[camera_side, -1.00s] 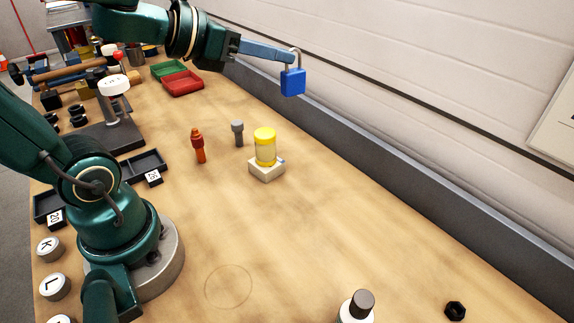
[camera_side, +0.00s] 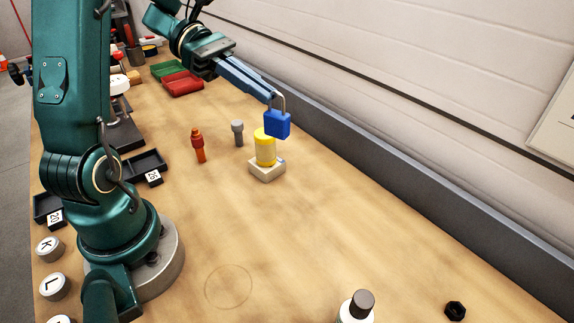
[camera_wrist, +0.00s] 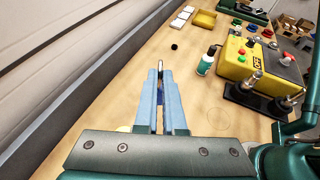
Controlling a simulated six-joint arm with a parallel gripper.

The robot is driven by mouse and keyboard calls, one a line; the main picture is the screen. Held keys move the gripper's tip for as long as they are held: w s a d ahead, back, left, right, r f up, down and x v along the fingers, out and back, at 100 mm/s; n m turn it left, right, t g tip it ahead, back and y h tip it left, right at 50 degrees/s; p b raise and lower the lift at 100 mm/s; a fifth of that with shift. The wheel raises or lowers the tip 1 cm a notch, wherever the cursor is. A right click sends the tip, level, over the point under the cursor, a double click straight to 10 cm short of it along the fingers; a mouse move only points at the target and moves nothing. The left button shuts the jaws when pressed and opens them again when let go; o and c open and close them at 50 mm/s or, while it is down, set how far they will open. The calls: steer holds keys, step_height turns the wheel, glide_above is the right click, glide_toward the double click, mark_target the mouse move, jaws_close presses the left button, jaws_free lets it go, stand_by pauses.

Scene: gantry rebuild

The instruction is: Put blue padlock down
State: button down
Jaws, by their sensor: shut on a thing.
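The blue padlock (camera_side: 277,124) hangs from its grey shackle at the tips of my gripper (camera_side: 273,97). My gripper is shut on the shackle.
The jar stands on a pale block (camera_side: 266,172). An orange-red plug (camera_side: 198,146) and a grey one (camera_side: 237,132) stand left of it. A bottle (camera_side: 358,307) and black nut (camera_side: 455,311) are at the front. The bench's middle right is clear, beside the wall.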

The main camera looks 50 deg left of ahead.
mark_target(266, 113)
steer(key=a+f, duration=0.2)
steer(key=shift+s+a+f, duration=0.25)
steer(key=shift+s+a, duration=0.05)
steer(key=shift+s, duration=0.1)
steer(key=shift+w+d+f, duration=0.55)
steer(key=shift+d+f, duration=1.25)
steer(key=shift+f, duration=0.05)
steer(key=shift+w+d+f, duration=0.6)
steer(key=shift+d+f, duration=1.2)
steer(key=shift+f, duration=0.05)
steer(key=shift+w+d+f, duration=0.55)
steer(key=shift+d+f, duration=1.25)
steer(key=shift+f, duration=0.05)
steer(key=shift+f, duration=0.6)
steer(key=c, duration=1)
jaws_free()
steer(key=shift+f, duration=0.1)
